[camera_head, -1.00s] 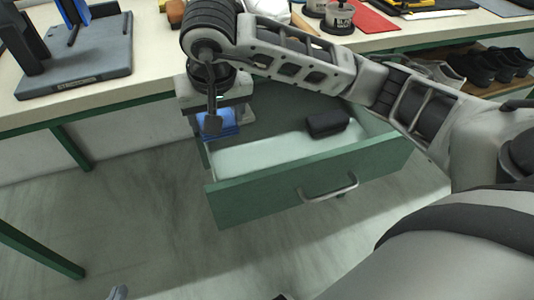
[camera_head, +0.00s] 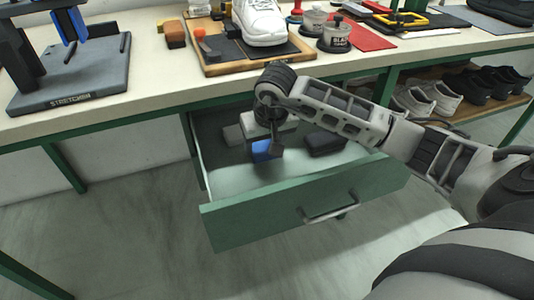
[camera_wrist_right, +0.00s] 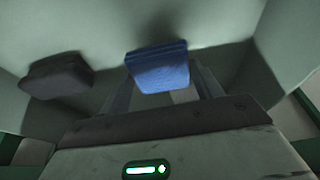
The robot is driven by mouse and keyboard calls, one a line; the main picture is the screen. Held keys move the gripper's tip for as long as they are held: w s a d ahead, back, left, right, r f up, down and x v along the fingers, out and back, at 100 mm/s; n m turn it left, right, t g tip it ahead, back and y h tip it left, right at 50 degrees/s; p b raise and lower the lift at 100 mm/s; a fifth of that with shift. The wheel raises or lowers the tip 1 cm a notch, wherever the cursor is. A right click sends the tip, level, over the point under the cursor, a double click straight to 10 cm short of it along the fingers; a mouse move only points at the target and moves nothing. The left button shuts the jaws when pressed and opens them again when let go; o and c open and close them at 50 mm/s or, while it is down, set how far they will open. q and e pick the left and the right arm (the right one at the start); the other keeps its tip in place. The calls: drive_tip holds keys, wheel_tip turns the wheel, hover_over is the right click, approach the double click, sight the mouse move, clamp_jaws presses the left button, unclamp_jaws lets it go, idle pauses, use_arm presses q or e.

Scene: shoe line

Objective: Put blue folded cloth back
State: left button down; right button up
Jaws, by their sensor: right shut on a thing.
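The blue folded cloth (camera_head: 262,150) is between the fingers of my right gripper (camera_head: 264,144), inside the open green drawer (camera_head: 300,208). In the right wrist view the cloth (camera_wrist_right: 158,66) shows at the fingertips, over the pale drawer floor. My right gripper (camera_wrist_right: 165,88) is shut on it. I cannot tell whether the cloth touches the floor. A dark block (camera_head: 325,143) lies in the drawer to the right of the cloth; it also shows in the right wrist view (camera_wrist_right: 57,76). My left gripper is not in view.
The workbench top (camera_head: 150,90) lies above and behind the drawer. A white shoe (camera_head: 262,22) stands on a wooden board there. A dark stand (camera_head: 75,70) is at the left. More shoes (camera_head: 440,95) sit on a lower shelf at the right. The drawer's front left floor is clear.

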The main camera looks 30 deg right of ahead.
drive_tip(key=f, duration=0.3)
drive_tip(key=shift+d+f, duration=0.25)
drive_tip(key=shift+f, duration=0.05)
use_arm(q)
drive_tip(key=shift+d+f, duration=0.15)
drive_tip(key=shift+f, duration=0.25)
use_arm(e)
drive_tip(key=shift+f, duration=0.1)
use_arm(q)
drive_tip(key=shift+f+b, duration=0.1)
drive_tip(key=shift+b, duration=0.2)
use_arm(e)
drive_tip(key=shift+f, duration=0.1)
drive_tip(key=o, duration=0.9)
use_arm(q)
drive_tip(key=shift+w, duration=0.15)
use_arm(e)
drive_tip(key=shift+r, duration=0.35)
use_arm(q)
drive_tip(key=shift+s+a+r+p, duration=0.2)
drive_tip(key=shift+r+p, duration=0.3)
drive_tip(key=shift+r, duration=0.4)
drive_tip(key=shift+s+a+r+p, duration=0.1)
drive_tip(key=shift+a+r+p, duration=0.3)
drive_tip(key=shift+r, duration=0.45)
use_arm(e)
drive_tip(key=shift+v, duration=5.8)
